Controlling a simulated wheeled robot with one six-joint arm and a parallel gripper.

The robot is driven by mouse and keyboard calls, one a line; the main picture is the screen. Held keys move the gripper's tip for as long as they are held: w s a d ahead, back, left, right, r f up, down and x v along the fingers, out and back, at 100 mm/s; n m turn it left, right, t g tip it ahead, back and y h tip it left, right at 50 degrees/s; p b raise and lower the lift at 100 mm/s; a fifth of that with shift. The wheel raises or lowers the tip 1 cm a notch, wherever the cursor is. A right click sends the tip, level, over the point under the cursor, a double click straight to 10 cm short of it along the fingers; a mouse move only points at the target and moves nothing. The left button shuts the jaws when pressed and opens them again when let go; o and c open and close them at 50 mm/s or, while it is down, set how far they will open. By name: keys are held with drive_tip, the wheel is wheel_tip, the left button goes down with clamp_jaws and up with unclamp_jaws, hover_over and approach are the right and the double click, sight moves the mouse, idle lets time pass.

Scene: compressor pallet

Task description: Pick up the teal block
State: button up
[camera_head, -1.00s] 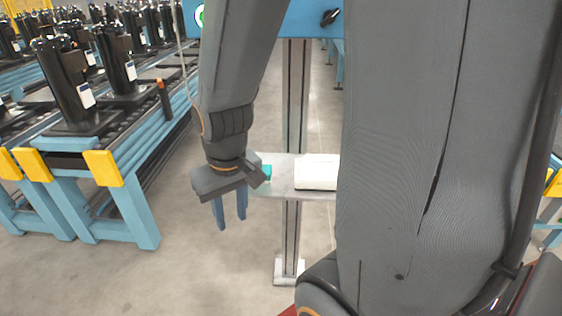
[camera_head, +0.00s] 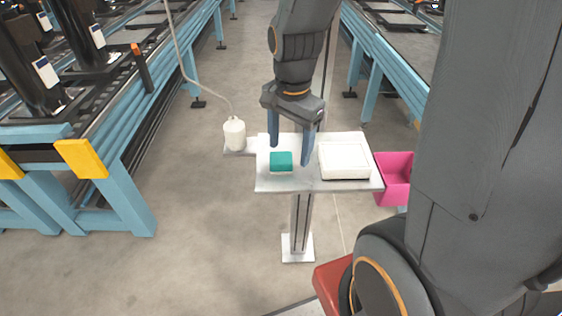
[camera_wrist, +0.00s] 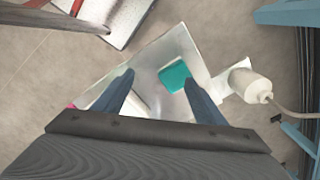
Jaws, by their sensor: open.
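The teal block (camera_head: 281,162) lies on a small pale stand top (camera_head: 300,185), left of its middle in the head view. My gripper (camera_head: 290,157) points down with its two blue fingers apart and nothing between them. In the head view the fingers appear just behind and to the right of the block. In the wrist view the teal block (camera_wrist: 174,76) shows beyond the fingertips of my gripper (camera_wrist: 159,80), nearer the right finger. The block looks apart from both fingers.
A white box (camera_head: 343,157) sits on the stand right of the block. A white bottle-shaped part (camera_head: 234,134) with a hose is at the left on a small ledge. A pink bin (camera_head: 394,176) is at the right. Blue conveyor frames (camera_head: 120,190) stand on both sides.

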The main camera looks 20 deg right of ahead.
sight(281, 157)
drive_tip(key=w+m, duration=0.1)
drive_tip(key=m, duration=0.1)
drive_tip(key=w+m, duration=0.1)
drive_tip(key=m, duration=0.1)
drive_tip(key=shift+d+m, duration=0.1)
drive_tip(key=shift+m, duration=0.3)
drive_tip(key=m, duration=0.1)
drive_tip(key=w+m, duration=0.1)
drive_tip(key=m, duration=0.2)
drive_tip(key=shift+w+f+m+g, duration=0.15)
drive_tip(key=shift+w+m+g, duration=0.15)
wheel_tip(281, 157, down, 2)
drive_tip(key=shift+f, duration=0.1)
drive_tip(key=shift+w+a+f+p, duration=0.15)
drive_tip(key=shift+f+p, duration=0.2)
drive_tip(key=shift+f, duration=0.55)
drive_tip(key=shift+w+a+f+p, duration=0.15)
drive_tip(key=shift+f+p, duration=0.15)
drive_tip(key=shift+f, duration=0.65)
drive_tip(key=shift+w+f+p, duration=0.15)
drive_tip(key=shift+f+p, duration=0.2)
drive_tip(key=shift+f, duration=0.55)
drive_tip(key=shift+c, duration=0.5)
drive_tip(key=c, duration=1.1)
